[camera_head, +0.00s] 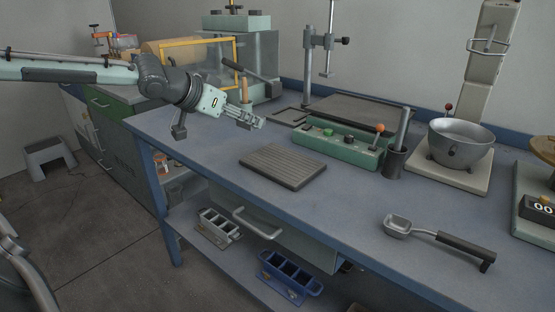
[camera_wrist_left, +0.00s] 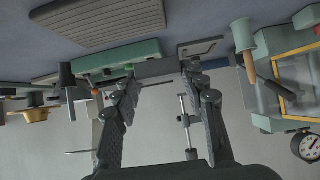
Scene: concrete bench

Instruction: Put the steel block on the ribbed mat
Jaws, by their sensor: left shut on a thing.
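The ribbed mat (camera_head: 283,166) is a flat grey slab lying on the blue bench top; it also shows at the top of the left wrist view (camera_wrist_left: 100,27). My left gripper (camera_head: 254,120) reaches in from the left and is above the bench, up and to the left of the mat in the picture. In the left wrist view, its fingers (camera_wrist_left: 157,82) are shut on the grey steel block (camera_wrist_left: 156,69), which spans between the fingertips. The block is hard to make out in the head view. My right gripper is not in view.
A green control box (camera_head: 334,146) with a lever stands behind the mat, beside a dark cup (camera_head: 395,162). A ladle (camera_head: 440,240) lies at the front right, and a metal bowl (camera_head: 460,146) stands at the right. The bench around the mat's front and right is clear.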

